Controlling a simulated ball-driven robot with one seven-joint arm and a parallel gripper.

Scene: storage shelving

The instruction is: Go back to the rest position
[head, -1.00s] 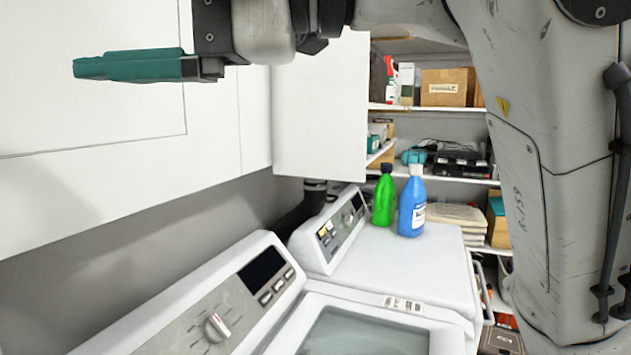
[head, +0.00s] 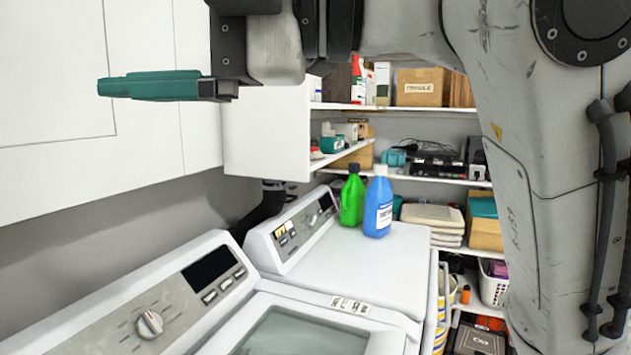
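My gripper (head: 112,87) is at the upper left in the head view, in front of the white wall cabinets. It points left, and its teal fingers are seen from the side. One finger covers the other, so I cannot tell whether it is open or shut. Nothing shows held in it. My arm reaches across the top of the view from the right. The gripper is well above the washing machines and apart from the bottles.
White cabinets (head: 55,65) line the left wall. Below stand a front washer (head: 193,285) and a rear machine (head: 375,265). A green bottle (head: 351,202) and a blue bottle (head: 378,212) stand on the rear machine. Stocked shelves (head: 440,112) fill the back.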

